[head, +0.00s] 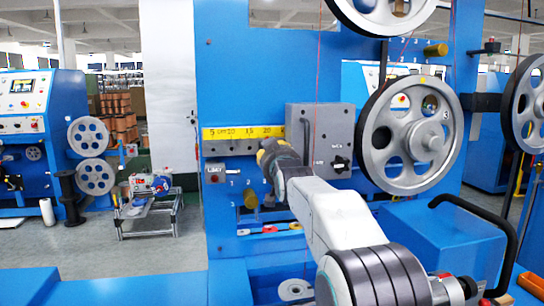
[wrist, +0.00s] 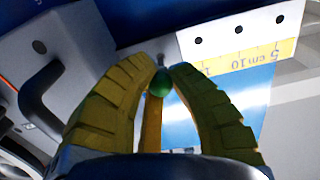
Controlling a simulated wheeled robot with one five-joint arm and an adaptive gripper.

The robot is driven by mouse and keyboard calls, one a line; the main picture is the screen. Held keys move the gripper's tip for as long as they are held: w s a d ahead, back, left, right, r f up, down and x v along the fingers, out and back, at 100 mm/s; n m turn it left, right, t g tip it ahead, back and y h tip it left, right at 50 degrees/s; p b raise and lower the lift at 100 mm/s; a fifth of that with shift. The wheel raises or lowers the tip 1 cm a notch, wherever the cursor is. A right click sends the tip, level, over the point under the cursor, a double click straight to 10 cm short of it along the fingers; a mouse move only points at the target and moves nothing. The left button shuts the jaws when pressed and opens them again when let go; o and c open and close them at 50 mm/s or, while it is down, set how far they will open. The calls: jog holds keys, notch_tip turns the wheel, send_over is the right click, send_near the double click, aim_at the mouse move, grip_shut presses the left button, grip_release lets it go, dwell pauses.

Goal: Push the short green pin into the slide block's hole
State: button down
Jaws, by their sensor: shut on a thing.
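My gripper (wrist: 163,72) is shut on the short green pin (wrist: 160,84). The pin's round green head is between the yellow fingertips, with a small grey tip just beyond it. In the head view my gripper (head: 270,152) is at the lower left edge of the grey slide block (head: 318,122), in front of the rail; the pin is hidden there. The slide block also shows in the wrist view (wrist: 72,52), left of the fingers, with its black handle. I cannot tell which hole the pin faces, or whether its tip touches anything.
A yellow scale (head: 240,132) runs along the rail left of the block; a pale strip with dark holes (wrist: 225,40) shows beside it. A large grey pulley (head: 410,135) stands right of the block. A thin red wire (head: 312,90) hangs before the block. An olive knob (head: 250,199) sits below.

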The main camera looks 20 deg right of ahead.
jog(key=shift+w+p, duration=0.35)
jog(key=shift+w, duration=0.1)
dwell(0.4)
jog(key=shift+p+x, duration=0.65)
jog(key=shift+x, duration=0.4)
jog(key=shift+w+d+p, duration=0.1)
jog(key=shift+w+p, duration=0.2)
jog(key=shift+w, duration=0.1)
dwell(0.5)
jog(key=c, duration=1.2)
grip_release()
jog(key=shift+v, duration=6)
